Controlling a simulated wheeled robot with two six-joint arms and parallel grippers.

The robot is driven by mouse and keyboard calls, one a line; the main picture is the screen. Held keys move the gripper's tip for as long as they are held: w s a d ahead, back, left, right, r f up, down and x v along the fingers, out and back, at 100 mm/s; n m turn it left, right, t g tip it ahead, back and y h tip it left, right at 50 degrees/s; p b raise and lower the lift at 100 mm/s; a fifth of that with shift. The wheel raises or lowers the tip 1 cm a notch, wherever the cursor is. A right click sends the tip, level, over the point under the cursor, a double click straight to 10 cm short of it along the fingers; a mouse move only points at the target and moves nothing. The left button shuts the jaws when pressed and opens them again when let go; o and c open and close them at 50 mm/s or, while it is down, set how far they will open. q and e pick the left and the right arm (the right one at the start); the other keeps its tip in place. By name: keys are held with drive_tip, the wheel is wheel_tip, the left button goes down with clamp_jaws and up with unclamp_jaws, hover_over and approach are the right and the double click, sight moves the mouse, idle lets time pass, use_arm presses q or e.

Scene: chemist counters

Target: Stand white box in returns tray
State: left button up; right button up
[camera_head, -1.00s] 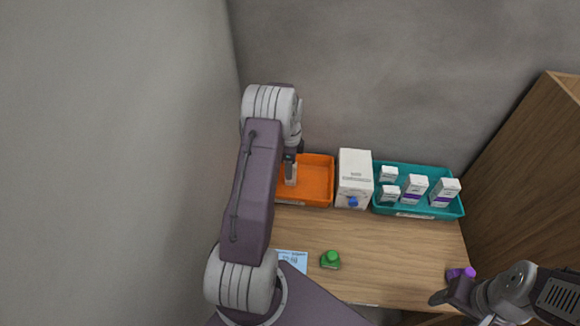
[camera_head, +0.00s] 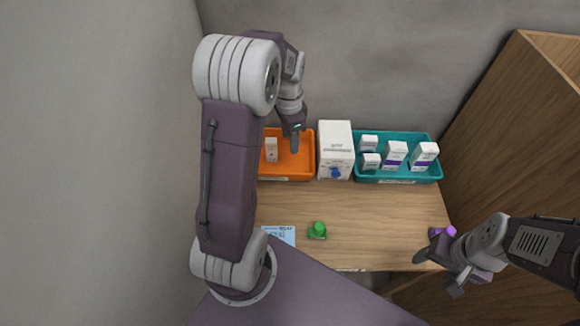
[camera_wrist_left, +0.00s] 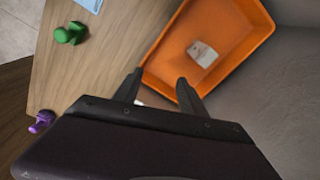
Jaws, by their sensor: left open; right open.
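A small white box (camera_head: 271,150) stands in the orange tray (camera_head: 292,174), which I take to be the returns tray. In the left wrist view the white box (camera_wrist_left: 203,54) also shows inside the orange tray (camera_wrist_left: 262,27), apart from the tray walls. My left gripper (camera_head: 296,147) is above the right part of the orange tray, to the right of the box. In the left wrist view its fingers (camera_wrist_left: 157,92) are spread with nothing between them. My right gripper (camera_head: 436,270) is open at the counter's front right, near a purple item.
A large white carton (camera_head: 335,146) with a blue spout stands between the orange tray and a teal tray (camera_head: 392,181) of several white boxes. A green-capped item (camera_head: 318,230), a blue-and-white card (camera_head: 281,235) and a purple item (camera_head: 446,231) are toward the front. A wooden cabinet side (camera_head: 520,130) bounds the right.

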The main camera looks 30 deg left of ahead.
use_arm(q)
drive_tip(key=s+d+f+n, duration=0.3)
drive_tip(key=s+d+n, duration=0.4)
drive_tip(key=s+d, duration=0.4)
drive_tip(key=s, duration=0.3)
drive_tip(key=shift+n+t, duration=0.3)
drive_tip(key=shift+t, duration=0.1)
drive_tip(key=shift+d, duration=0.2)
drive_tip(key=shift+s+a, duration=0.1)
drive_tip(key=shift+a, duration=0.05)
